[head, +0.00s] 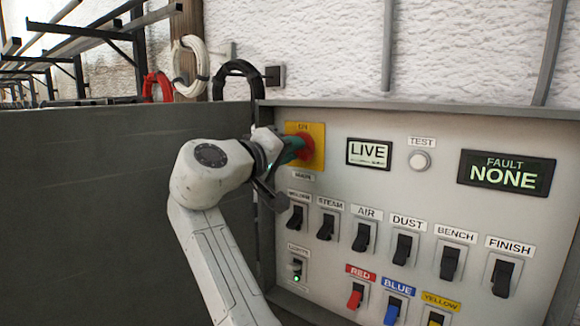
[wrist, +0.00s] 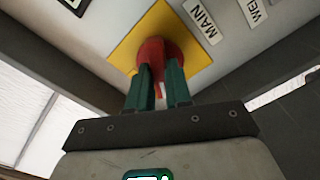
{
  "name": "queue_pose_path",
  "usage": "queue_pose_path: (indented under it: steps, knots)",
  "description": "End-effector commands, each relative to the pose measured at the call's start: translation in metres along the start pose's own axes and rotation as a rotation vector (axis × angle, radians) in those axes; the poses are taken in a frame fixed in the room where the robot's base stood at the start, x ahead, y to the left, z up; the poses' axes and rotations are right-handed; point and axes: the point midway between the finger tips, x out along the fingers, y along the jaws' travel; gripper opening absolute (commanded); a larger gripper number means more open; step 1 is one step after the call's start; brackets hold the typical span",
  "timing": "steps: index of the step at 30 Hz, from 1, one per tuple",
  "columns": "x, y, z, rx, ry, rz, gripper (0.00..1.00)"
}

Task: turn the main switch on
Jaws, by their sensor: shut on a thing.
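The main switch is a red rotary knob (head: 308,146) on a yellow square plate (head: 319,133) at the upper left of the grey panel. "ON" shows at the plate's top, and a label below it reads "MAIN". My gripper (head: 296,149) reaches it from the left. In the wrist view, the green fingers of my gripper (wrist: 157,92) are shut on the red knob (wrist: 160,55), one on each side of its grip. The fingers hide part of the knob, so its exact angle is hard to read. The display (head: 369,154) reads "LIVE".
Below are black rocker switches (head: 362,236) in a row, and coloured ones, including a red switch (head: 355,296). A fault display (head: 506,173) reads "NONE". A white test button (head: 419,161) sits between the displays. A dark wall (head: 90,200) stands left; coiled cables (head: 190,66) hang above.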

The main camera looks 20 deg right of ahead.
Motion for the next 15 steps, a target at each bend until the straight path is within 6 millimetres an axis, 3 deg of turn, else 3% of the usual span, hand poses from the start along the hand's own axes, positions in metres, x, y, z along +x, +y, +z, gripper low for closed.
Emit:
queue_pose_path:
  steps: [15]
  knots:
    - [0.0001,-0.0049,0.0029,0.487,-0.003,-0.001,0.0]
